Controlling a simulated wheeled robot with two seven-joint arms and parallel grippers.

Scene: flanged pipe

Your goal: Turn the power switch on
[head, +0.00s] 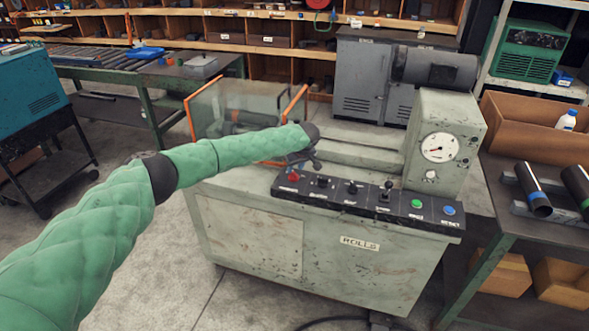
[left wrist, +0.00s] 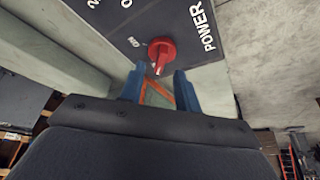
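The power switch is a red rotary knob (head: 293,178) at the left end of the black control panel (head: 333,195) on the grey-green ROLLS machine. In the left wrist view the red knob (left wrist: 162,52) sits beside the word POWER, just beyond the fingertips. My left gripper (head: 301,161) is over the panel's left end, close to the knob, partly hidden behind my green-sleeved arm. Contact is not visible. My right gripper is not in view.
Black switches (head: 353,188), a green button (head: 417,204) and a blue button (head: 449,210) line the panel. A gauge housing (head: 440,140) rises behind its right part. An orange-framed clear guard (head: 235,105) stands behind my left forearm. A bench with pipes (head: 533,190) is at right.

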